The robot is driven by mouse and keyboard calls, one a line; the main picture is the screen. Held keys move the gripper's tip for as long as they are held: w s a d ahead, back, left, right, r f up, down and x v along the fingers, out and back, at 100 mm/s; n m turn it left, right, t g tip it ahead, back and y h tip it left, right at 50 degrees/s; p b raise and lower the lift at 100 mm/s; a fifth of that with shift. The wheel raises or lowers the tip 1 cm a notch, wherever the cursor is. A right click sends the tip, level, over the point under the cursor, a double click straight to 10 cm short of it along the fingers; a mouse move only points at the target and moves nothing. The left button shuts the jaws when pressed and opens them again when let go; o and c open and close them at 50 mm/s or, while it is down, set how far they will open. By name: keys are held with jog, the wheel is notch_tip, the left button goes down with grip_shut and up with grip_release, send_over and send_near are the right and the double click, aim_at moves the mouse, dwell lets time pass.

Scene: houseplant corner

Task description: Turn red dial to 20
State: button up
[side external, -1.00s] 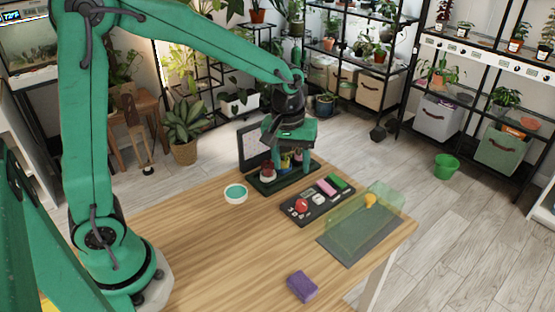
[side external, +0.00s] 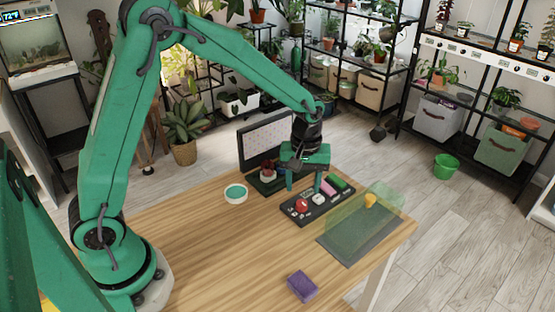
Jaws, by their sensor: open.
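The red dial (side external: 302,206) sits at the left end of a dark control panel (side external: 291,216) on the wooden table. A white knob (side external: 318,200) is to its right, with a small display behind the dial. The dial's setting is too small to read. My gripper (side external: 303,190) is open, with its fingers pointing down. It is above and just behind the red dial, one finger to the left and the other to the right near the panel. I cannot tell whether a finger touches anything.
Pink and green blocks (side external: 340,182) lie at the panel's far end. A translucent green cover (side external: 378,205) with a yellow knob stands over a grey mat to the right. A dark board with a small cactus pot (side external: 268,171) stands behind. A purple sponge (side external: 302,287) lies in front. The left-front table is clear.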

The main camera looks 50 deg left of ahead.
aim_at(302, 203)
jog(key=shift+f, duration=2.85)
jog(key=c, duration=1)
